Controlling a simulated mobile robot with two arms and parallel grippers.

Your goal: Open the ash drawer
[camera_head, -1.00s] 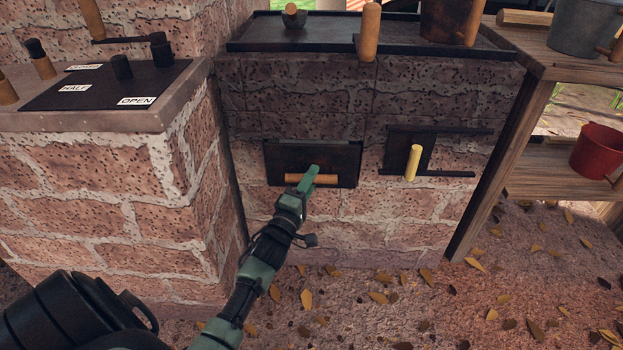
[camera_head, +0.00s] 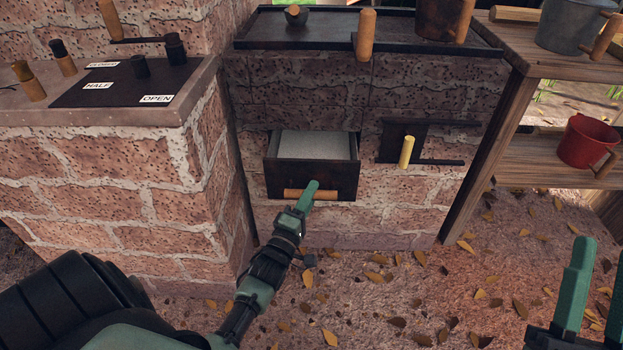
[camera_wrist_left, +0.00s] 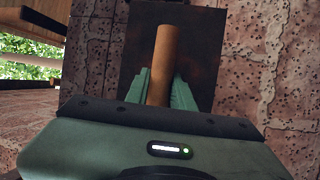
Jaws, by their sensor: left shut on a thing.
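The ash drawer (camera_head: 280,177) is a dark metal drawer in the brick stove front, pulled part way out. Its open top shows pale grey ash (camera_head: 315,145) inside. A horizontal wooden handle (camera_head: 296,194) is on its front. In the left wrist view the handle (camera_wrist_left: 163,70) stands between the two green fingers (camera_wrist_left: 160,92), with the dark drawer front (camera_wrist_left: 200,45) behind. My right gripper (camera_head: 588,290) is at the lower right, its green fingers apart, empty and away from the stove.
A small sliding door with a yellow handle (camera_head: 406,152) is right of the drawer. A brick ledge (camera_head: 100,116) with labelled positions stands at the left. A wooden shelf (camera_head: 540,150) with a red bucket (camera_head: 587,142) is at the right. Leaf-strewn ground in front is clear.

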